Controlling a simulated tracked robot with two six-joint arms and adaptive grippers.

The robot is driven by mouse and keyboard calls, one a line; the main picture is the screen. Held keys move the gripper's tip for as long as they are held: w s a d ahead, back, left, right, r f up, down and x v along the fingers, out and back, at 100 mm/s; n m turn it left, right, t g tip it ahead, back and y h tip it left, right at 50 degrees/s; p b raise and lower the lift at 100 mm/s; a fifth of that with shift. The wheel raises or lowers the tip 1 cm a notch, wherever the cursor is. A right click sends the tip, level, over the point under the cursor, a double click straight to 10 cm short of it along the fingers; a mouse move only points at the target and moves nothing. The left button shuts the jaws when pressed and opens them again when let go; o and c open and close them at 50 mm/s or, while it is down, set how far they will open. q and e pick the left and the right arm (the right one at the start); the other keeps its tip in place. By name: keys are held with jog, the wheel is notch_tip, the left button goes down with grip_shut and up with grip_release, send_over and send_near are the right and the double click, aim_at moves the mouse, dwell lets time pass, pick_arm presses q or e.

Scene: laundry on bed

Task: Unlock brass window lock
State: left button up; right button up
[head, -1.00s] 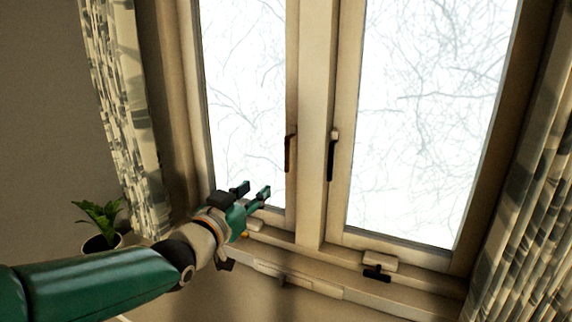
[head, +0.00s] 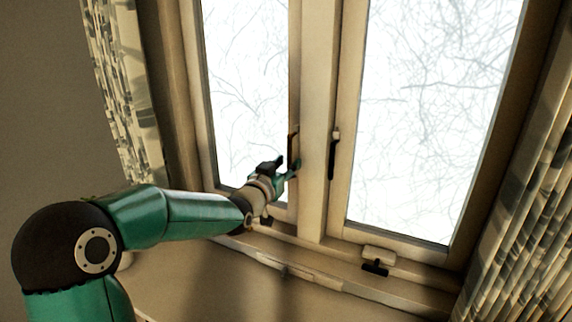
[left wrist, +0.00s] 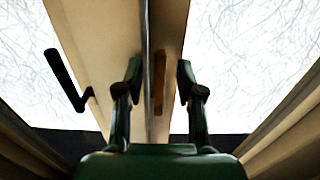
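The brass window lock (head: 292,147) is an upright handle on the right-hand frame of the left window pane. In the left wrist view the brass lock (left wrist: 160,82) shows as a narrow brown bar between my fingers. My left gripper (head: 287,167) is just below and in front of it, at its lower end. In the left wrist view my left gripper (left wrist: 160,72) is open, with a finger on each side of the lock and a visible gap to each. Whether the lock is within their reach in depth is hard to tell. My right gripper is not in view.
A black handle (head: 333,155) stands upright on the right window's frame, close by; the left wrist view shows it too (left wrist: 66,80). A dark latch (head: 376,266) sits on the lower sill at the right. Curtains (head: 118,90) hang at both sides.

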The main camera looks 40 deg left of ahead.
pick_arm(q)
jog(key=c, duration=0.7)
grip_shut()
jog(key=shift+s+d, duration=0.1)
